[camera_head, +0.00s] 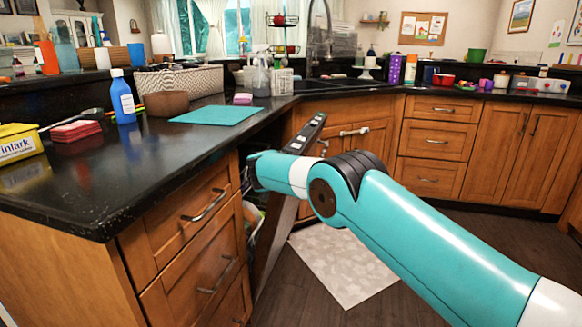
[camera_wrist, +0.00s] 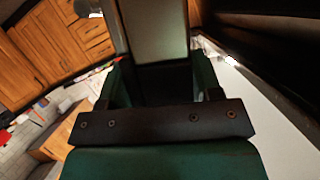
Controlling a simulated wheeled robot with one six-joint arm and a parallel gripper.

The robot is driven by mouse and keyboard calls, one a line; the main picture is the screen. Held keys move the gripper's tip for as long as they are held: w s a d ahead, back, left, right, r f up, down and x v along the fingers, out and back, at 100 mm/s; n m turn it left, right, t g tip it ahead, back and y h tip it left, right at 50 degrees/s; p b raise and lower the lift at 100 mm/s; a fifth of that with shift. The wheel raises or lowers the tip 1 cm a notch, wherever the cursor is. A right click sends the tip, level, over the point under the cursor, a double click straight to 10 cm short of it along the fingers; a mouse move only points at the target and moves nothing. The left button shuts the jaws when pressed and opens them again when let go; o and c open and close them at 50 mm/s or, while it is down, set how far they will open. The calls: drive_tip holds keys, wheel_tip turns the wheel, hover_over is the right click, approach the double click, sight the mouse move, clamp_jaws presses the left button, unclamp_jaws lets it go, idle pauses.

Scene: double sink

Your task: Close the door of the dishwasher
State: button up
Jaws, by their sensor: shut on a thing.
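The dishwasher door (camera_head: 272,245) stands partly open, tilted out from the cabinet below the dark counter. Its upper edge (camera_head: 306,133) carries a row of small light marks. My turquoise arm crosses in front of the door in the head view, with its end beside the counter front. My gripper (camera_wrist: 158,66) shows in the wrist view, with a finger on each side of a flat grey panel. It is shut on this panel, which looks like part of the dishwasher door. The fingertips are hidden in the head view. Part of a rack shows in the gap behind the door.
Wooden drawers (camera_head: 200,225) stand left of the opening. The counter (camera_head: 110,180) above holds a turquoise mat (camera_head: 217,115), a blue bottle (camera_head: 123,97) and a yellow box (camera_head: 17,143). A pale rug (camera_head: 342,268) lies on the floor right of the door. Floor beyond it is clear.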

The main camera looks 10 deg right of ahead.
drive_tip(key=o, duration=1.3)
drive_tip(key=shift+f, duration=0.1)
drive_tip(key=shift+a, duration=0.1)
drive_tip(key=shift+s+a+r, duration=0.2)
drive_tip(key=shift+s+r, duration=0.1)
drive_tip(key=shift+s, duration=0.1)
drive_tip(key=v, duration=1.6)
drive_tip(key=shift+s+f, duration=0.1)
drive_tip(key=shift+s, duration=0.1)
